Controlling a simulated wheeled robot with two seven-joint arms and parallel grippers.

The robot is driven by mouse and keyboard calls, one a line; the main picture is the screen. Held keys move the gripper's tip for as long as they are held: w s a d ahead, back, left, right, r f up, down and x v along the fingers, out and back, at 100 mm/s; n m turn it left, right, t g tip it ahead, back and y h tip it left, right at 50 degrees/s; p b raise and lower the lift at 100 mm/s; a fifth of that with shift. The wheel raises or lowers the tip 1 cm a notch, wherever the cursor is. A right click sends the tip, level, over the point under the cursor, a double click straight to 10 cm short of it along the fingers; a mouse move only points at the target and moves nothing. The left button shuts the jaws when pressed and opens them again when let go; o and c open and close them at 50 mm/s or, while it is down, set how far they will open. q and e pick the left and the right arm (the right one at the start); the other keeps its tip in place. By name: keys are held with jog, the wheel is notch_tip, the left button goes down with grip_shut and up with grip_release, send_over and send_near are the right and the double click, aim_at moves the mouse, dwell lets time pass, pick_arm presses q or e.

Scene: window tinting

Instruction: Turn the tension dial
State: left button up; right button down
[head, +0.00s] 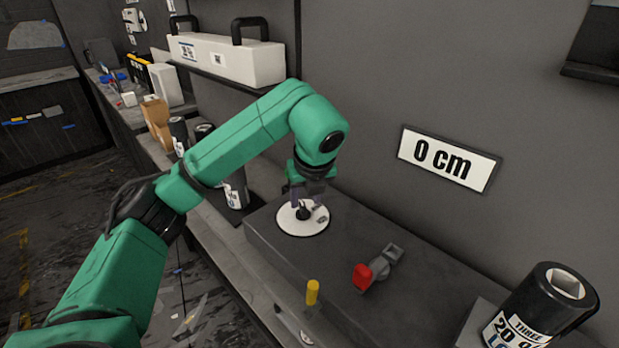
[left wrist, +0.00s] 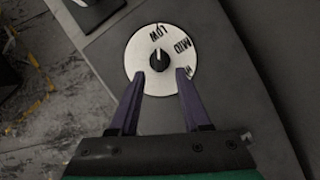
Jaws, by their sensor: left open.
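The tension dial is a white disc (head: 290,222) with a black knob (head: 303,213) on top of a dark grey block. In the left wrist view the disc (left wrist: 176,39) reads LOW, MID and a partly hidden third mark. A light line on the knob (left wrist: 159,61) points toward the LOW side. My left gripper (head: 306,199) is above the dial, pointing down. In the left wrist view its two purple fingers (left wrist: 159,74) are apart, with their tips on either side of the knob's near edge. I cannot tell whether they touch it. My right gripper is out of view.
The grey block (head: 370,225) also bears a red-ended lever (head: 364,275) and a yellow peg (head: 312,292). A wall sign (head: 449,158) reads 0 cm. A black labelled roll (head: 542,308) is at the lower right. Dark canisters (head: 235,190) stand left of the block.

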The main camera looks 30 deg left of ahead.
pick_arm(q)
jog(key=p+v, duration=0.3)
jog(key=v, duration=0.7)
jog(key=shift+d+r, duration=0.15)
jog(key=shift+r, duration=0.15)
jog(key=shift+s, duration=0.1)
